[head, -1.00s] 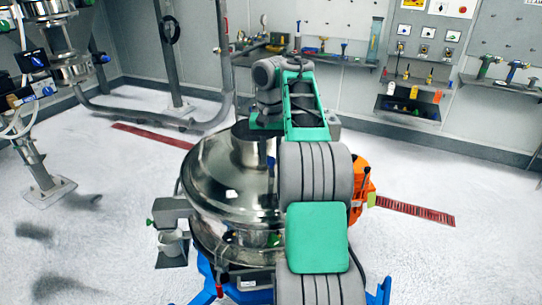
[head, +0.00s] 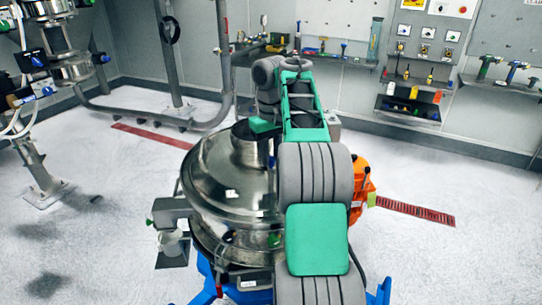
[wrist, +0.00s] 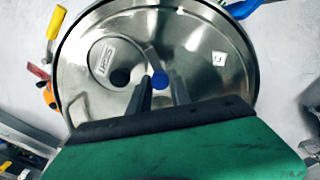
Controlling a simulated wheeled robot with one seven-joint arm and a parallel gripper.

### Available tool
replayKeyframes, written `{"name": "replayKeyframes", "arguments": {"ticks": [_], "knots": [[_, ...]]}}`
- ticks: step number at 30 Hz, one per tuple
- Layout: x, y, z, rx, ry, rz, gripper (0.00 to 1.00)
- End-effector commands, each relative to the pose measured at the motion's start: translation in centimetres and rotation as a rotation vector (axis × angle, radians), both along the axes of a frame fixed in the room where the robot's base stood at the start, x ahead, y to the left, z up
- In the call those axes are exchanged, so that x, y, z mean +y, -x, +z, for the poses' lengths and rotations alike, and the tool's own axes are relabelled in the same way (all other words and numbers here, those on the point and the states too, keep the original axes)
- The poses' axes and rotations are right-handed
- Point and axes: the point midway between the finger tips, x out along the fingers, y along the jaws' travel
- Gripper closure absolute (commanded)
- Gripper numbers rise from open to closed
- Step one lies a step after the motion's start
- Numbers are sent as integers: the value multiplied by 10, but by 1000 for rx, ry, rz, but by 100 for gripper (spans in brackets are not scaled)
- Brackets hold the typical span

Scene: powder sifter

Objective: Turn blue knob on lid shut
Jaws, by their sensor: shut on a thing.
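The steel lid (head: 222,165) is the domed top of the sifter in the head view, and it fills much of the wrist view (wrist: 215,50). The blue knob (wrist: 160,79) shows near the lid's middle in the wrist view, between the two fingertips. My gripper (wrist: 161,84) is shut on the blue knob, with a grey finger on each side of it. In the head view my arm hides the knob and most of my gripper.
Tool shelves (head: 410,107) line the back wall. Floor around is mostly clear.

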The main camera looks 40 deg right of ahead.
Motion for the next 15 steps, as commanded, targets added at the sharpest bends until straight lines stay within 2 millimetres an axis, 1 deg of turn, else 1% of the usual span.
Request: {"name": "replayKeyframes", "arguments": {"ticks": [15], "knots": [[0,0,0,1,0,490,100]]}}
